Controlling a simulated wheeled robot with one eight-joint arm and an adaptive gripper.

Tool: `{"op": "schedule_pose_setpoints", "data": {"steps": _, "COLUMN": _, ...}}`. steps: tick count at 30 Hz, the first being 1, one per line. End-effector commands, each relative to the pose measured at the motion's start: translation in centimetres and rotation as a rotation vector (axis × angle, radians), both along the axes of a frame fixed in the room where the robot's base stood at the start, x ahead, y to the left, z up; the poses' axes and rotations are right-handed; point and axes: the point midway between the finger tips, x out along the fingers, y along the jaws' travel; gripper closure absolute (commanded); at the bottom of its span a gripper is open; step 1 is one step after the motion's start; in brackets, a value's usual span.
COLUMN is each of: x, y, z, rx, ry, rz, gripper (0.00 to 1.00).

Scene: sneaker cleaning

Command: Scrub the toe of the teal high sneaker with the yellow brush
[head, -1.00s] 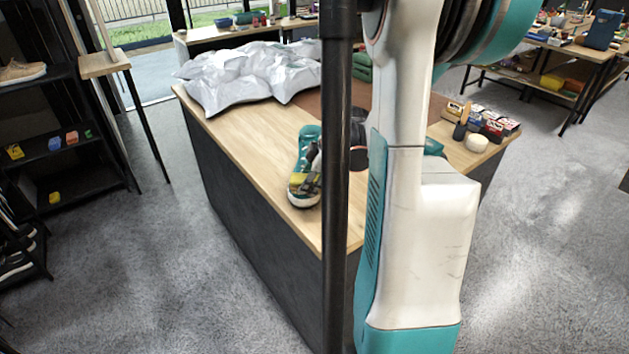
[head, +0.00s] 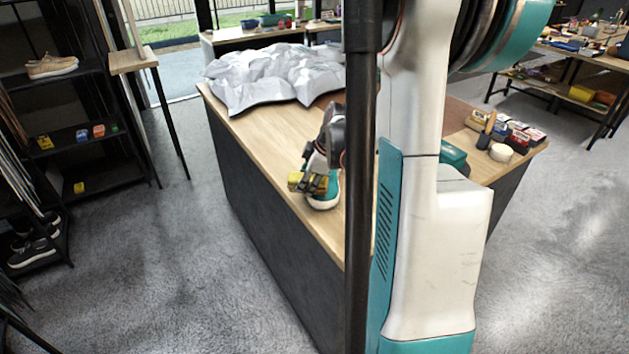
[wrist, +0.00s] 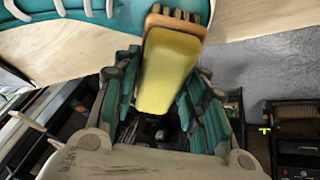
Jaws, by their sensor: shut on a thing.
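The teal high sneaker (head: 325,198) lies on the wooden bench near its left edge, its white-rimmed toe toward me. Part of its upper is hidden behind my gripper and a dark pole. The yellow brush (head: 295,180) is at the left side of the toe. My gripper (head: 311,184) is shut on it. In the wrist view the brush (wrist: 167,72) sits between my teal, ribbed fingers, with its yellow face showing. Teal parts of the sneaker (wrist: 95,8) cross the top of that view. I cannot tell whether the bristles touch the shoe.
The wooden bench (head: 262,137) has grey-white plastic bags (head: 270,75) at its far end. Small boxes (head: 515,137) and a round white item (head: 500,152) stand at its right. A dark shelf (head: 95,150) with shoes is at the left, with open floor between.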

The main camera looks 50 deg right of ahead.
Motion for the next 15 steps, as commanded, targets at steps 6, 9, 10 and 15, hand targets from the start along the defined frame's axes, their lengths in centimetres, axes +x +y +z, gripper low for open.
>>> {"op": "schedule_pose_setpoints", "data": {"steps": 6, "x": 0.0, "y": 0.0, "z": 0.0, "rx": 0.0, "ry": 0.0, "rz": -0.001, "gripper": 0.8}}
{"op": "schedule_pose_setpoints", "data": {"steps": 9, "x": 0.0, "y": 0.0, "z": 0.1, "rx": 0.0, "ry": 0.0, "rz": -0.001, "gripper": 0.8}}
{"op": "schedule_pose_setpoints", "data": {"steps": 10, "x": 0.0, "y": 0.1, "z": 0.2, "rx": 0.0, "ry": 0.0, "rz": -0.001, "gripper": 0.8}}
{"op": "schedule_pose_setpoints", "data": {"steps": 15, "x": -0.2, "y": 0.3, "z": 1.4, "rx": 0.0, "ry": 0.0, "rz": -0.001, "gripper": 0.8}}
